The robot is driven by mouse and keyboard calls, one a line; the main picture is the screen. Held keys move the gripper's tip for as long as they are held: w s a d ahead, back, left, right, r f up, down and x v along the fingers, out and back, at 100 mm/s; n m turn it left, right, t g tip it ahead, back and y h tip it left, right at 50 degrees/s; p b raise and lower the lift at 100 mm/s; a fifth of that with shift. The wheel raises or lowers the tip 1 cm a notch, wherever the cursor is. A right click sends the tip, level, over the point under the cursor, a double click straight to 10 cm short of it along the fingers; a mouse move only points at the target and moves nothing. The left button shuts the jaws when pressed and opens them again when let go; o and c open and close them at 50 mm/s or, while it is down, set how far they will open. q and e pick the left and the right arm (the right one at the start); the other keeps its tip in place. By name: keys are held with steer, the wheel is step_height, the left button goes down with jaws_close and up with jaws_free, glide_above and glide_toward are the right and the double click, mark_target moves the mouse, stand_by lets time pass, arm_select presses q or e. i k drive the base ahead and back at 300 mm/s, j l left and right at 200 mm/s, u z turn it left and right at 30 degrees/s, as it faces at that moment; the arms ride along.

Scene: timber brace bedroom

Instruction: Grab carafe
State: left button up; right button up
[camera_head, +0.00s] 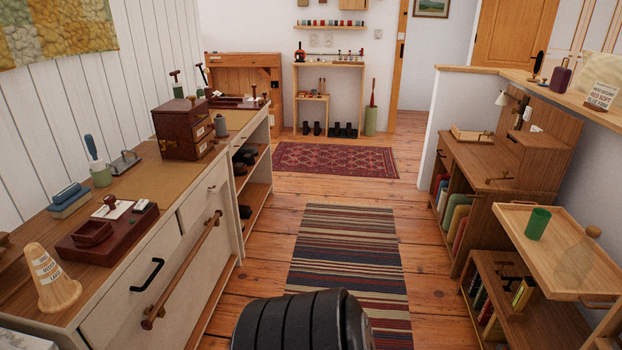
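A see-through, carafe-shaped vessel (586,250) with a round, cork-coloured top stands on the light wooden tray table (560,277) at the right. Its clear body is hard to make out against the wood. A green cup (537,223) stands on the same top, to its left and apart from it. Neither of my grippers is in view. A dark, ribbed part of my own body fills the bottom middle of the picture, well left of the tray table.
A long cabinet (160,265) with drawers runs along the left. A wooden desk (490,165) and a low bookshelf (540,325) line the right. The floor between, with a striped rug (350,250) and a red rug (335,160), is clear.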

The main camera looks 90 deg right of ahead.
mark_target(577, 262)
steer(key=z, duration=2.8)
